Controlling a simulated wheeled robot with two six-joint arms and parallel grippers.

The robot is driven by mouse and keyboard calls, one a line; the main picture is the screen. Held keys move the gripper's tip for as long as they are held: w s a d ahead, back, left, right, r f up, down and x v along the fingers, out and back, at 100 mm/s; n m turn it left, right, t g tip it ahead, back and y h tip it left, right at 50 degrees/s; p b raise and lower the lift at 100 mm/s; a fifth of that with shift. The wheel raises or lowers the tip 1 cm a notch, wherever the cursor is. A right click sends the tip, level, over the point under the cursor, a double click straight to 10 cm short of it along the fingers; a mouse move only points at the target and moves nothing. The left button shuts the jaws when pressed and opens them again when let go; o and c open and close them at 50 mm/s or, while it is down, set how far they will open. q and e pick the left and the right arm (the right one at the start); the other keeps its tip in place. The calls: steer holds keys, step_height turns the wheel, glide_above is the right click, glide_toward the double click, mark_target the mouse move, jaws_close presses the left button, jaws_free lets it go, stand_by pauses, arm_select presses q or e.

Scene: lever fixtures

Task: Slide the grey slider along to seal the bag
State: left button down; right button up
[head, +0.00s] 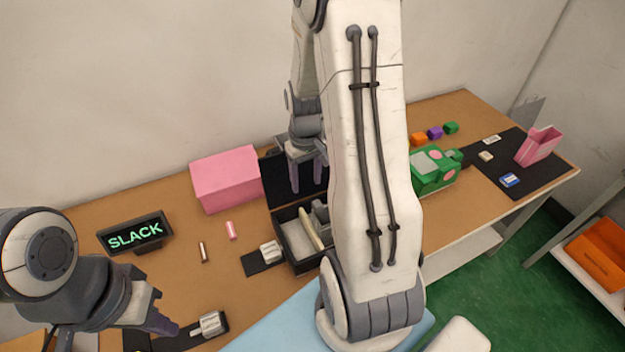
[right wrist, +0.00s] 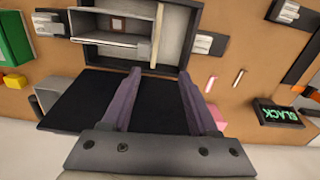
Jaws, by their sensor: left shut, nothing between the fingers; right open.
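I cannot clearly make out a bag with a grey slider in either view. An open black case (head: 287,263) stands mid-table, with its black lid (right wrist: 88,101) folded back. Inside the case are a grey tray and a pale strip (right wrist: 158,38); a grey bar (right wrist: 105,40) also lies there. My right gripper (head: 307,178) is open and empty above the lid; its two purple fingers (right wrist: 158,76) point toward the case in the right wrist view. My left gripper (head: 163,325) is shut and empty at the lower left, near a small white fixture (head: 209,324).
A SLACK sign (head: 136,233) is at the left, and a second white fixture (head: 270,252) beside the case. A green object (head: 434,172) and a pink container (head: 539,146) are to the right. My right arm hides part of the table.

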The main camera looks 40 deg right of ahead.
mark_target(317, 203)
arm_select(q)
step_height(317, 203, up, 4)
steer(key=p, duration=0.3)
arm_select(e)
steer(key=shift+m, duration=0.4)
steer(key=d+f, duration=0.1)
steer(key=f, duration=0.2)
steer(key=d+f, duration=0.1)
steer(key=f, duration=0.3)
steer(key=d+f, duration=0.1)
steer(key=f, duration=0.2)
steer(key=shift+s+f, duration=0.3)
jaws_close()
stand_by(0.3)
